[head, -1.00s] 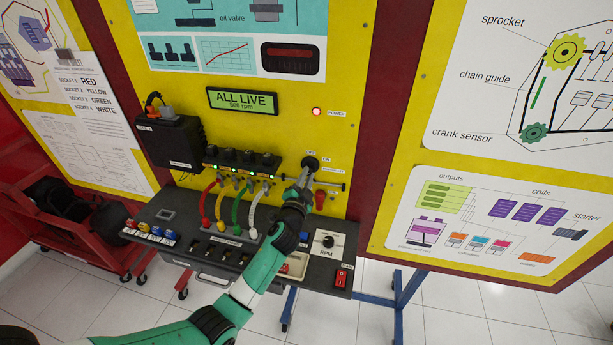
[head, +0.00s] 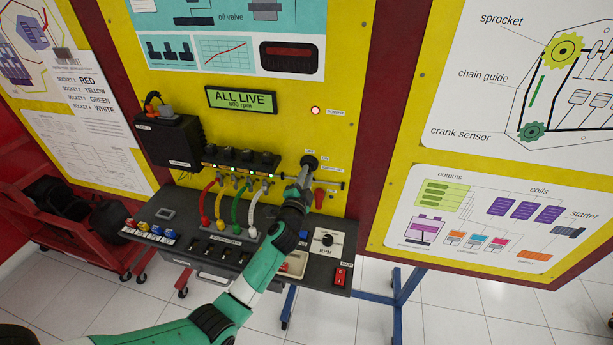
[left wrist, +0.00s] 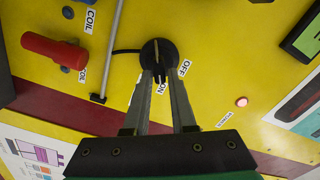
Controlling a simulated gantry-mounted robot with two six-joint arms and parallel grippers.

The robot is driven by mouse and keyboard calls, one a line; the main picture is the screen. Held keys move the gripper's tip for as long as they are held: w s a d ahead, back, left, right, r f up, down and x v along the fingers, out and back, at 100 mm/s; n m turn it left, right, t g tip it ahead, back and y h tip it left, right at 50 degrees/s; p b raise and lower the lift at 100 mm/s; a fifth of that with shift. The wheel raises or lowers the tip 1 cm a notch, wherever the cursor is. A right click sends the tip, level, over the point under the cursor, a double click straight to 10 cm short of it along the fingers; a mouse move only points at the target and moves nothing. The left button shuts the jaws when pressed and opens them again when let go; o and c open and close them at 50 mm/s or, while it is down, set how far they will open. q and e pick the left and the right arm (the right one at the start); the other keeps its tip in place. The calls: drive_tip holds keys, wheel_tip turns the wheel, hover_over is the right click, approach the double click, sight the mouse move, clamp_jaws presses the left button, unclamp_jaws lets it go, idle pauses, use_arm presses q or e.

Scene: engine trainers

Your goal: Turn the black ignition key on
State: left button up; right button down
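The black ignition key (left wrist: 157,54) sits in its round black switch on the yellow panel. It also shows in the head view (head: 309,161). In the left wrist view its narrow bar points roughly toward the ON label (left wrist: 161,88); the OFF label (left wrist: 185,68) is beside it. My left gripper (left wrist: 160,78) has its two fingers on either side of the key, with a gap between them. Whether they touch the key is hard to tell. The gripper also shows in the head view (head: 305,172). My right gripper is not in view.
A green display (head: 241,100) reads ALL LIVE, 800 rpm, and a red lamp (head: 315,110) glows. A red handle (head: 319,198) is close below the key. Coloured cables (head: 236,212) hang at left. A dark shelf (head: 328,268) with an RPM knob and red switch juts out below.

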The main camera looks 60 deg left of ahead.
use_arm(q)
drive_tip(key=shift+o, duration=1.4)
drive_tip(key=p+v, duration=0.1)
drive_tip(key=v, duration=1)
drive_tip(key=shift+s+d, duration=0.2)
drive_tip(key=shift+s, duration=0.1)
